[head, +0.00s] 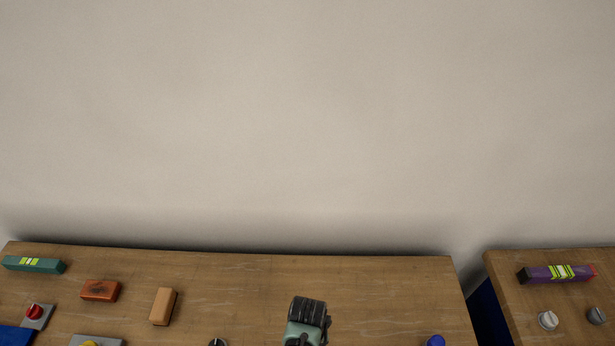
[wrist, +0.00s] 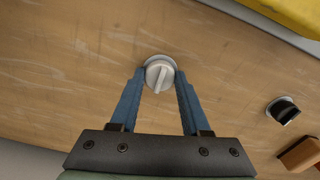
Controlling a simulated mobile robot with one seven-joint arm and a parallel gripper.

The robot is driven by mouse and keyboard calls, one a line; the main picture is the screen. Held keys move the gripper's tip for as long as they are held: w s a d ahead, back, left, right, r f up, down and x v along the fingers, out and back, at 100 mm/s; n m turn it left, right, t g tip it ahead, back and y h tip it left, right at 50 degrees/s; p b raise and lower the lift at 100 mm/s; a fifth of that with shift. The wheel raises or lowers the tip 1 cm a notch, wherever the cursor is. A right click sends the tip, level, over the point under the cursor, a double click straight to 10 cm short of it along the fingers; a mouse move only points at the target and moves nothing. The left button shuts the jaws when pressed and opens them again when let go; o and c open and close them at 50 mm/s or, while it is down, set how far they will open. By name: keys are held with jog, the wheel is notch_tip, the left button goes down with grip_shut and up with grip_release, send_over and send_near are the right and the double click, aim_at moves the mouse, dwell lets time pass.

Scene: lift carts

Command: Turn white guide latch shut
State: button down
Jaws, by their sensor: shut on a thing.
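The white guide latch (wrist: 159,72) is a round whitish knob with a raised ridge across its face, set on the wooden board. In the wrist view its ridge runs nearly along the picture's height, slightly tilted. My gripper (wrist: 160,78) has its two blue fingers on either side of the latch, with their tips against its rim, shut on it. In the head view only the dark and green top of my arm shows at the bottom middle. The fingers and the latch they hold are out of sight there.
A dark knob (wrist: 283,110) and an orange block (wrist: 302,154) lie to the right in the wrist view, with a yellow thing (wrist: 290,12) at the top right. In the head view, a reddish block (head: 100,291) and a green level (head: 34,265) lie left. A second cart (head: 510,290) stands right.

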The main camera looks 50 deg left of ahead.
jog(key=shift+c, duration=1.9)
grip_release()
notch_tip(320, 180, up, 13)
jog(key=shift+b, duration=0.35)
